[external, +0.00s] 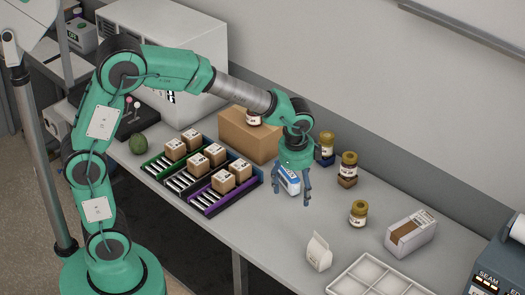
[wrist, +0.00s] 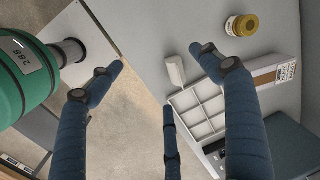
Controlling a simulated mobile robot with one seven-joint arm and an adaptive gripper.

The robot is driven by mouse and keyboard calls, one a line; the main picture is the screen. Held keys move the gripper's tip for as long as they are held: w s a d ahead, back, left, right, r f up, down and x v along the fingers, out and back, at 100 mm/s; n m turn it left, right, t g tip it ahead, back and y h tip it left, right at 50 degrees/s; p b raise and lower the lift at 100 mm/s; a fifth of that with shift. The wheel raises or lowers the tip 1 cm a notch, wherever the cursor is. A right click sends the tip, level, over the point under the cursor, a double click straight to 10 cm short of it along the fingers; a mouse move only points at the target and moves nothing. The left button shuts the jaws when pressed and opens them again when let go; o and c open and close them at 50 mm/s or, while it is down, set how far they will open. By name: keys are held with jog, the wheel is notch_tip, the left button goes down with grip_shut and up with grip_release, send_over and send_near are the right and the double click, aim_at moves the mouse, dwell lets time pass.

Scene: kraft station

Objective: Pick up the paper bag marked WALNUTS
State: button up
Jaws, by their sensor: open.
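A small white paper bag with a folded top (external: 319,252) stands upright on the grey table, left of the divided tray. No marking on it can be read from here. In the wrist view the bag (wrist: 175,71) shows beyond the fingers, near the tray's corner. My gripper (external: 291,201) hangs above the table, up and left of the bag in the external view. Its blue fingers (wrist: 158,56) are spread apart with nothing between them, and it is clear of the bag.
A white divided tray (external: 347,288) lies right of the bag. A yellow-lidded jar (external: 358,213) and a white carton (external: 420,238) stand beyond it. Racks of small boxes (external: 205,208) lie left. Table around the bag's left is clear.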

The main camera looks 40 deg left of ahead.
aim_at(317, 255)
jog(key=d+f+m, duration=0.1)
jog(key=d+f, duration=0.2)
jog(key=f, duration=0.1)
jog(key=d+f+m, duration=0.2)
jog(key=d+f, duration=0.1)
jog(key=d, duration=0.1)
jog(key=w+d+f+m+y, duration=0.1)
jog(key=d+f+m, duration=0.1)
jog(key=d+f, duration=0.1)
jog(key=shift+w+d+f+g+p, duration=0.1)
jog(key=shift+d+f+g+p, duration=0.3)
jog(key=shift+f, duration=0.4)
jog(key=shift+w+a+f+b, duration=0.1)
jog(key=shift+a+f+b, duration=0.1)
jog(key=shift+f, duration=1.2)
jog(key=shift+w+a+f+b, duration=0.15)
jog(key=shift+a+f, duration=0.1)
jog(key=shift+f, duration=1.15)
jog(key=shift+s+a+f+b, duration=0.1)
jog(key=shift+a+f+b, duration=0.1)
jog(key=shift+f, duration=1.2)
jog(key=shift+w+a+f+b, duration=0.1)
jog(key=shift+a+f+b, duration=0.1)
jog(key=shift+f, duration=1.1)
jog(key=shift+a+f+b, duration=0.15)
jog(key=shift+f+b, duration=0.05)
jog(key=shift+f, duration=1.05)
